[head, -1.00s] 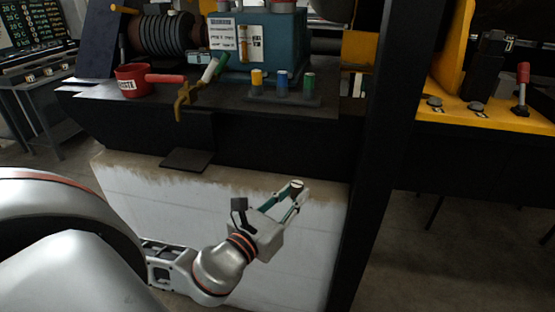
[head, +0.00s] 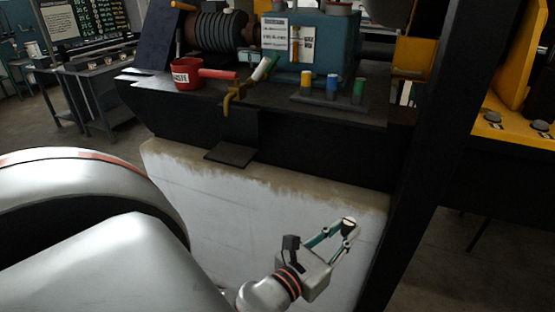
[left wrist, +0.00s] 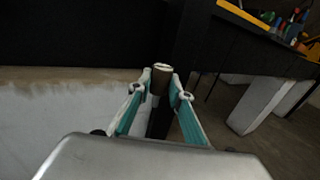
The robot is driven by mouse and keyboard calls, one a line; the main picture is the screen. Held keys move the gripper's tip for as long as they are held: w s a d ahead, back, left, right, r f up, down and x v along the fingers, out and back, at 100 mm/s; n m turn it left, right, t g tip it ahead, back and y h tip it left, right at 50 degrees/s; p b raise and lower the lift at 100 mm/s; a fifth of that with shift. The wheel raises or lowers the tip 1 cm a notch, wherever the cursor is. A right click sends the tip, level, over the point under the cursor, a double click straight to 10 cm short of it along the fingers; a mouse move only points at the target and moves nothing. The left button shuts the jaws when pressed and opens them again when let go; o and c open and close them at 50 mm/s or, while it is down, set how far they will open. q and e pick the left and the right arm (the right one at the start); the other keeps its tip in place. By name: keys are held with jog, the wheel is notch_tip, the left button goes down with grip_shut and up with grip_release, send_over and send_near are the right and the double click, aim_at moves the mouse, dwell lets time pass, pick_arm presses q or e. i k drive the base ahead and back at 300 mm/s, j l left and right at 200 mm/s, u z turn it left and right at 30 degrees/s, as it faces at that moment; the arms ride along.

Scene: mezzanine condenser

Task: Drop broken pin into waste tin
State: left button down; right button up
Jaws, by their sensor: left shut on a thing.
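The red waste tin (head: 187,73), with a white label, stands upright on the left part of the dark machine ledge in the head view. My left gripper (head: 346,229) is low in front of the pale wall below the ledge, to the right of the tin and well apart from it. It is shut on the broken pin (head: 349,221), a short brown cylinder with a pale end. In the left wrist view the pin (left wrist: 161,80) stands between the fingertips (left wrist: 161,88), its pale end up. The tin's inside is hidden. My right gripper is not in view.
A red handle (head: 218,74) juts right from beside the tin. A brass tap (head: 232,95) hangs at the ledge's front edge. A rack of coloured pins (head: 332,90) stands further right. A dark post (head: 425,150) rises right of my gripper. A small dark plate (head: 231,154) projects below the ledge.

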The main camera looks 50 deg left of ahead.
aim_at(186, 84)
jog(key=u, duration=1.05)
jog(key=j+u, duration=0.4)
jog(key=u, duration=0.2)
jog(key=i+j, duration=0.15)
jog(key=j, duration=0.2)
jog(key=i+j, duration=0.15)
jog(key=j, duration=0.25)
